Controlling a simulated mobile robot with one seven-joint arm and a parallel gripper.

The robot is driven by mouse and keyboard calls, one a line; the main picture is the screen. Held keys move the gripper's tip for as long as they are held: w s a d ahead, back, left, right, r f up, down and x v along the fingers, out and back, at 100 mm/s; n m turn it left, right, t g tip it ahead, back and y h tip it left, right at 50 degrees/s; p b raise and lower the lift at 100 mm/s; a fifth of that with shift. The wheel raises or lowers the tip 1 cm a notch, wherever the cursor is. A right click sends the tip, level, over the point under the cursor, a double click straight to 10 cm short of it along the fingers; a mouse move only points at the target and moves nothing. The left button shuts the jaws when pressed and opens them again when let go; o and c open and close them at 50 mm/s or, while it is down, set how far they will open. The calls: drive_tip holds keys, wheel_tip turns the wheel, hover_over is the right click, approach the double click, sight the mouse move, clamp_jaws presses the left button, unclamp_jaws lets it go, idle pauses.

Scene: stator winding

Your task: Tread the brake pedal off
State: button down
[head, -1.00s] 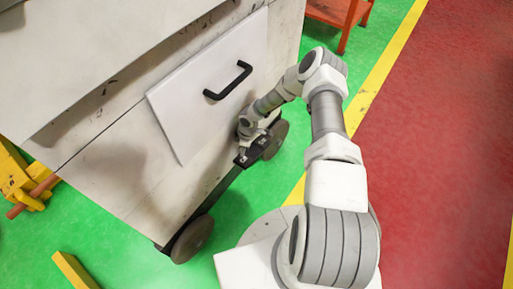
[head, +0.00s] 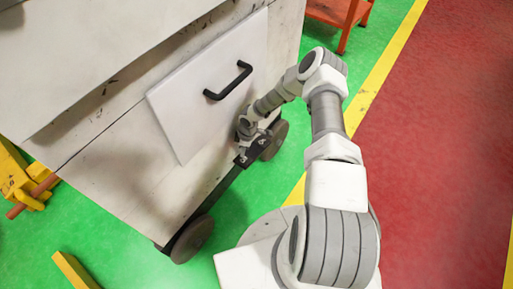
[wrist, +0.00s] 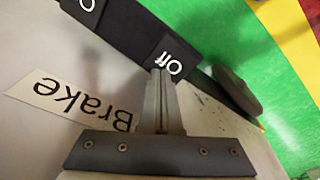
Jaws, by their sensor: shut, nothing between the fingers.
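The brake pedal (wrist: 140,30) is a black bar in the wrist view, with white "Off" lettering at one end and a partly cut-off letter at the upper left. A white "Brake" label (wrist: 72,101) is on the cart panel beside it. My gripper (wrist: 161,73) is shut and empty, its fingertips at the "Off" end, overlapping it in the picture. I cannot tell whether they press on it. In the head view the black pedal (head: 256,153) shows low on the cart between the wheels, partly hidden by my wrist; the fingertips are hard to make out there.
The large white cart (head: 110,185) has a panel with a black handle (head: 228,80) just above my wrist. Its dark wheels (head: 193,239) stand on the green floor. A yellow jack (head: 22,180) is at the left and an orange stand (head: 340,15) at the top.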

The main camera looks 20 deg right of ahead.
drive_tip(key=shift+f+b, duration=1.4)
drive_tip(key=shift+f, duration=0.05)
idle(0.7)
drive_tip(key=shift+r+p, duration=2)
drive_tip(key=shift+r, duration=1.6)
drive_tip(key=shift+s, duration=0.1)
